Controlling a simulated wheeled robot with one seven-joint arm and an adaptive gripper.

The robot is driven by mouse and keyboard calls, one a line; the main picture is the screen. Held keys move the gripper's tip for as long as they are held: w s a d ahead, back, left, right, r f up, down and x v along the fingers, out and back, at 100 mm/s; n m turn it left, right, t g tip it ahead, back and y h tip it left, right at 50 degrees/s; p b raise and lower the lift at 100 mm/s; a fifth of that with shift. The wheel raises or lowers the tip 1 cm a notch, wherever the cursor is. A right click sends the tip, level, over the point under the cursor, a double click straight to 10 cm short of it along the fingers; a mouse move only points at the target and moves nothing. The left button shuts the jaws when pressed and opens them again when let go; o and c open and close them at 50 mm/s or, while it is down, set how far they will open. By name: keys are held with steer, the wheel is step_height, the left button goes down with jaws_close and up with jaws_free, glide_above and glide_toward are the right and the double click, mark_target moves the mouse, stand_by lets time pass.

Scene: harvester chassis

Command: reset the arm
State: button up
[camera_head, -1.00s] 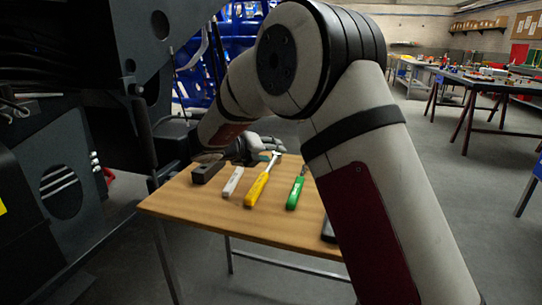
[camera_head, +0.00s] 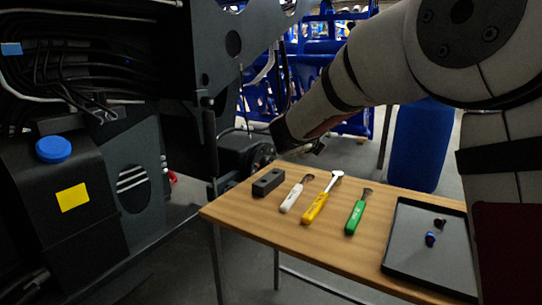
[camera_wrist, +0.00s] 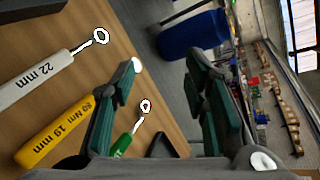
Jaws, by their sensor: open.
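My gripper (camera_wrist: 164,66) is open in the wrist view, with two green-padded fingers apart and nothing between them. In the head view my arm reaches in from the right over the table's far side; I cannot make out the fingers there. A white-handled tool (camera_head: 292,197), a yellow-handled tool (camera_head: 315,207) and a green-handled tool (camera_head: 355,217) lie on the wooden table (camera_head: 270,228). One finger partly covers the yellow tool.
A black block (camera_head: 267,182) lies at the table's left. A dark tray (camera_head: 405,262) with small dark and blue pieces is at its right. The dark harvester chassis (camera_head: 115,150) fills the left. A blue bin (camera_head: 421,145) stands behind the table.

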steer(key=s+a+r+n+g+y, duration=0.1)
steer(key=s+a+r+n+y, duration=0.3)
steer(key=s+n, duration=0.4)
steer(key=s+a+r+n+y, duration=0.1)
steer(key=s+a+n+y, duration=0.3)
steer(key=s+n+y, duration=0.3)
steer(key=s+d+f+n+g+h, duration=0.2)
steer(key=s+d+f+n+g, duration=0.25)
steer(key=s, duration=0.85)
steer(key=s+d+f+n+g+h, duration=0.1)
steer(key=s+d+f+n+g, duration=0.3)
steer(key=s, duration=0.9)
steer(key=s+d+f+n+g+h, duration=0.25)
steer(key=s+f+n, duration=0.3)
steer(key=s, duration=0.85)
step_height(320, 180, up, 24)
steer(key=t+p, duration=0.3)
steer(key=p, duration=1.9)
steer(key=shift+s+d+r+t+y, duration=0.15)
steer(key=shift+r+t+y, duration=0.05)
steer(key=shift+t+y, duration=0.15)
